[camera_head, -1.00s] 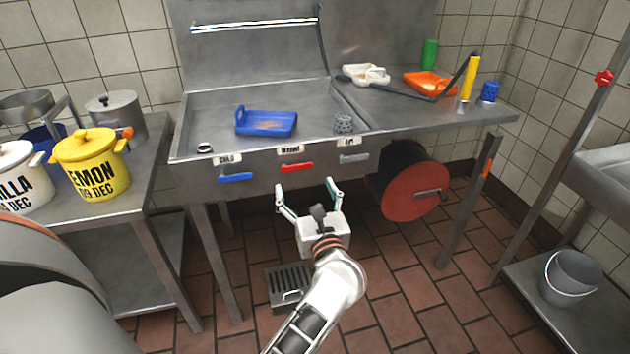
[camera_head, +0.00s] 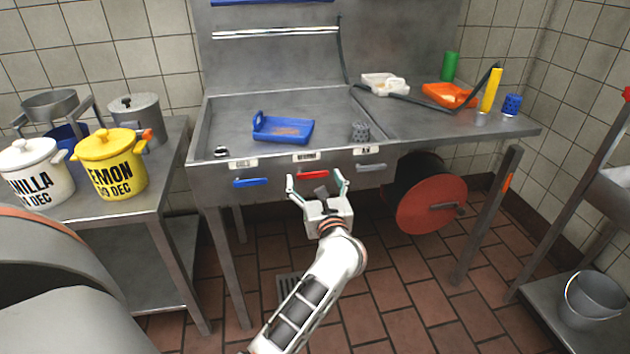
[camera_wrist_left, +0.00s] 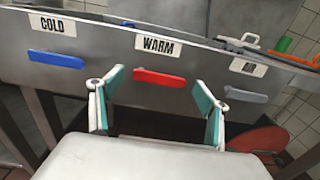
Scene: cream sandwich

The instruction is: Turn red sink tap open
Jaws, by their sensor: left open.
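The red sink tap (camera_head: 313,174) is a flat handle on the sink's front panel, under the label "WARM", which reads clearly in the left wrist view. It lies nearly level, tilted slightly. My left gripper (camera_head: 317,183) is open and empty just below and in front of the red tap. In the left wrist view, the red tap (camera_wrist_left: 158,77) shows between and beyond the two fingertips (camera_wrist_left: 158,85), apparently not touched. A blue tap (camera_head: 252,182) is to its left under "COLD", and a grey tap (camera_head: 371,167) is to its right. My right gripper is not in view.
A blue tray (camera_head: 283,130) and a grey cup-like item (camera_head: 360,131) are in the sink basin. A red hose reel (camera_head: 432,204) hangs under the counter at right. Yellow (camera_head: 110,165) and white (camera_head: 38,178) pots stand on the left table. A bucket (camera_head: 592,298) is at lower right.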

